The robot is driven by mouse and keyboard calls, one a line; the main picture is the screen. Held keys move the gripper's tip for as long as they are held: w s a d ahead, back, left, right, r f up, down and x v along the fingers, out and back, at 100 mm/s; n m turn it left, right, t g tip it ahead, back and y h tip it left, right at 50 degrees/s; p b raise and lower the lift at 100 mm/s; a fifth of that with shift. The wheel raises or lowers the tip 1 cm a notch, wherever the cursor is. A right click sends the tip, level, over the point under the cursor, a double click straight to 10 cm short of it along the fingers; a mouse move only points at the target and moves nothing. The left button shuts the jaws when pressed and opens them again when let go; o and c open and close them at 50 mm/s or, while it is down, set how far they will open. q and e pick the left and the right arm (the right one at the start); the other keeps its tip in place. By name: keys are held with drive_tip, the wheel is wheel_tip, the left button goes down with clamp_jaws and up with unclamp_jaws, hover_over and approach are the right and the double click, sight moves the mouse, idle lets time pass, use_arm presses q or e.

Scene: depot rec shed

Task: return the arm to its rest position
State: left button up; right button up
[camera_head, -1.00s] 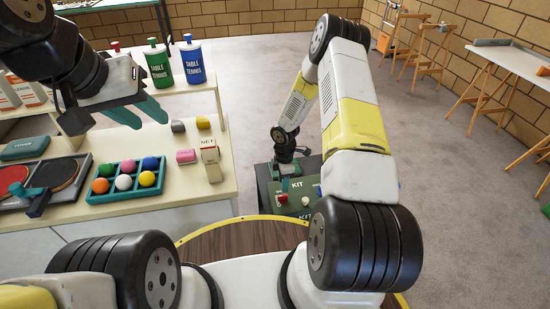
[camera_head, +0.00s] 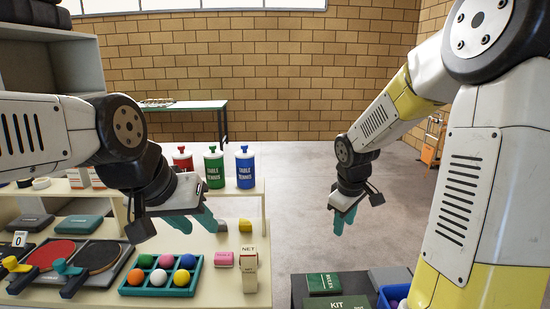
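My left gripper (camera_head: 202,224) comes in from the left and hangs above the shelf counter, behind the ball tray. Its teal fingers are apart with nothing visible between them. My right gripper (camera_head: 338,228) hangs over the open floor to the right of the counter, above and behind the dark kit stand. Its teal fingers point down and overlap in this view, so their gap is not clear. I see nothing held in it. The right arm is bent, with its forearm reaching in from the upper right.
Red, green (camera_head: 214,168) and blue (camera_head: 245,168) bottles stand behind. A green kit box (camera_head: 338,304) and blue bin (camera_head: 385,298) are at lower right.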

drive_tip(key=s+a+r+m+t+y, duration=0.1)
drive_tip(key=s+r+m, duration=0.3)
drive_tip(key=s, duration=0.5)
drive_tip(key=s+a+r+m+t+y, duration=0.1)
drive_tip(key=s+a+r+m+t, duration=0.1)
drive_tip(key=s+r, duration=0.7)
drive_tip(key=shift+s+a+r+m+y, duration=0.15)
drive_tip(key=shift+s+a+m+y, duration=0.25)
drive_tip(key=shift+s+a+m, duration=0.35)
drive_tip(key=shift+w, duration=0.15)
